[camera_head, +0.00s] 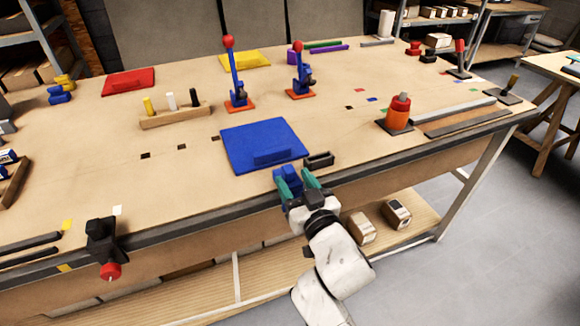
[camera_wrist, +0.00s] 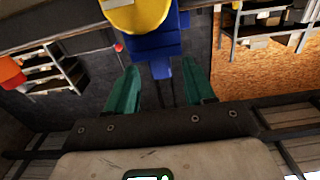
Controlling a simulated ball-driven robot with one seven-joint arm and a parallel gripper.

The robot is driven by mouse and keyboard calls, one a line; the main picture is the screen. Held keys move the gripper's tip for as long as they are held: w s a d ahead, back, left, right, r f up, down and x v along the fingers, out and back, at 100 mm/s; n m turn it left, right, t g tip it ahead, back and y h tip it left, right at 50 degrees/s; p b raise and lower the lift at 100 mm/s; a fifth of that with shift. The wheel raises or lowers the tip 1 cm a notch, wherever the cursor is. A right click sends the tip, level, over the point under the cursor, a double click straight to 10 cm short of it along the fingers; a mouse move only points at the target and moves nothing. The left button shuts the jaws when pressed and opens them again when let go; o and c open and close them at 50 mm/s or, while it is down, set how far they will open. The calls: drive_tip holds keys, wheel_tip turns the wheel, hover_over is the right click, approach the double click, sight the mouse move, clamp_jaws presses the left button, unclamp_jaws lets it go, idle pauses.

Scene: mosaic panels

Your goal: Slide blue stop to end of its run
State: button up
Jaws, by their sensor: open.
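A small blue block (camera_head: 290,175), which looks like the blue stop, is at the front edge of the bench, just below a blue panel (camera_head: 240,140). My gripper (camera_head: 297,183) has its teal fingers apart, with the block at or between their tips. In the wrist view a blue stepped part (camera_wrist: 152,42) lies ahead of the open fingers (camera_wrist: 160,70), its narrow lower end between them. A yellow round part (camera_wrist: 138,15) adjoins it there. I cannot tell whether the fingers touch the block. Its run is not clearly visible.
A dark open holder (camera_head: 319,160) stands close right of the block. Two blue levers with red knobs (camera_head: 228,42) stand behind the panel. An orange-red cone-like piece (camera_head: 398,112) and a grey rail (camera_head: 455,115) are on the right. A black clamp with a red knob (camera_head: 110,271) is front left.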

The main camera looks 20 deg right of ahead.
sight(291, 177)
drive_tip(key=shift+w+p, duration=0.35)
drive_tip(key=shift+w, duration=1.6)
drive_tip(key=shift+c, duration=0.2)
clamp_jaws()
